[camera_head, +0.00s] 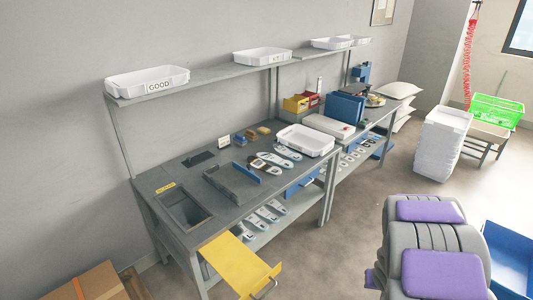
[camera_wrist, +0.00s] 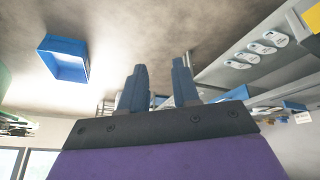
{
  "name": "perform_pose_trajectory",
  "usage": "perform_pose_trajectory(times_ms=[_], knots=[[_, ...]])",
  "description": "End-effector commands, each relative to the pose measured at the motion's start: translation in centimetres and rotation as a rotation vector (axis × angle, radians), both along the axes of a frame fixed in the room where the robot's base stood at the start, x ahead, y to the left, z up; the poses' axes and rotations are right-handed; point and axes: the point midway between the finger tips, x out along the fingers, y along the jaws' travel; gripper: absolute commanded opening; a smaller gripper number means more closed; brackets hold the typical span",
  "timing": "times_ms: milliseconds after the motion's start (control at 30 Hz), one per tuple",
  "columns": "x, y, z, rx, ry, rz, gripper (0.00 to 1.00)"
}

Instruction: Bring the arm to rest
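My arm (camera_head: 436,245), grey with purple panels, shows at the lower right of the head view, in front of the workbench and apart from it. My gripper (camera_wrist: 160,82) shows in the wrist view, with its two dark blue fingers spread apart and nothing between them. The wrist view appears upside down, with the floor at the top. I cannot make out the gripper's fingers in the head view.
A grey workbench (camera_head: 170,177) holds insoles and a white tray (camera_head: 305,140). A yellow chute (camera_head: 240,264) juts from its front. A blue bin (camera_head: 510,262) stands right of my arm, also in the wrist view (camera_wrist: 63,60). White stacked trays (camera_head: 438,145) stand behind. Floor between is clear.

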Motion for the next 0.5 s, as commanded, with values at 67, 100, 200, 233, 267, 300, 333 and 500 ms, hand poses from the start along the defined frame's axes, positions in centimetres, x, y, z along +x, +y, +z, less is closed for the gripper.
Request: perform_pose_trajectory(times_ms=[67,100,200,233,267,300,333,500], knots=[[-0.7,-0.1,2.9,-0.053,0.024,-0.013,0.31],[-1.3,0.0,4.0,-0.072,0.042,-0.021,0.31],[-2.9,0.4,6.9,-0.112,0.086,-0.042,0.31],[-3.4,0.6,7.8,-0.122,0.099,-0.047,0.31],[-3.9,0.9,8.7,-0.129,0.111,-0.052,0.31],[-4.8,1.3,9.6,-0.136,0.133,-0.058,0.31],[-5.4,1.6,10.4,-0.141,0.145,-0.060,0.31],[-9.5,4.4,14.2,-0.135,0.232,-0.069,0.31]])
